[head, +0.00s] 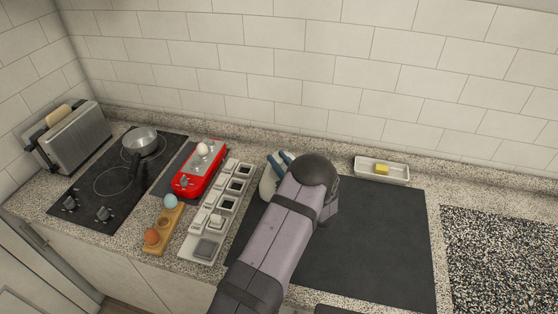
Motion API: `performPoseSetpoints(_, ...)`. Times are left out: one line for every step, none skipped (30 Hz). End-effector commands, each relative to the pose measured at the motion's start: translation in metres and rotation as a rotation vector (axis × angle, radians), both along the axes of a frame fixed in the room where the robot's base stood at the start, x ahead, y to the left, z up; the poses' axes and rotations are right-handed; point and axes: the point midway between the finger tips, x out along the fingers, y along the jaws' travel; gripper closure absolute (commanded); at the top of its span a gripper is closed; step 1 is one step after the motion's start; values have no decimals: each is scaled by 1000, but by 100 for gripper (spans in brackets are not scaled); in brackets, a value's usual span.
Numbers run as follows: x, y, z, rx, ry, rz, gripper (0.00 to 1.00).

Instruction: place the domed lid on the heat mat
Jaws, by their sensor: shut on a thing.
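My gripper (278,163) shows only in part, as blue-and-white fingers beyond the dark wrist of my arm. It is shut on a pale, rounded thing that looks like the domed lid (267,187). My arm hides much of the lid, and I cannot tell how high it is held. It shows at the left edge of a large flat dark mat (385,235), which may be the heat mat. A smaller dark pad (183,163) lies under a red egg cooker (201,178) to the left. One white egg (202,149) sits on the cooker.
A white compartment tray (205,248) stands between the cooker and my gripper. A wooden holder (166,225) carries two eggs. A hob (75,190) with a pan (140,142) and a toaster (75,140) are left. A butter dish (366,171) stands behind the mostly clear dark mat.

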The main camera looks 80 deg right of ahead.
Motion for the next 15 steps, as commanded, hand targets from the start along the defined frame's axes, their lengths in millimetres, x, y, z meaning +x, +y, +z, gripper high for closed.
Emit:
performPoseSetpoints(0,0,-2,-1,0,0,100)
performPoseSetpoints(0,0,-3,-1,0,0,100)
performPoseSetpoints(0,0,-4,-1,0,0,100)
performPoseSetpoints(0,0,-5,-1,0,0,100)
performPoseSetpoints(0,0,-5,-1,0,0,100)
performPoseSetpoints(0,0,-6,-1,0,0,100)
performPoseSetpoints(0,0,-7,-1,0,0,100)
performPoseSetpoints(0,0,-8,-1,0,0,100)
performPoseSetpoints(0,0,-8,-1,0,0,100)
performPoseSetpoints(0,0,-8,-1,0,0,100)
performPoseSetpoints(0,0,-8,-1,0,0,100)
performPoseSetpoints(0,0,-8,-1,0,0,100)
performPoseSetpoints(0,0,-8,-1,0,0,100)
performPoseSetpoints(0,0,-8,0,0,0,72)
performPoseSetpoints(0,0,-8,0,0,0,62)
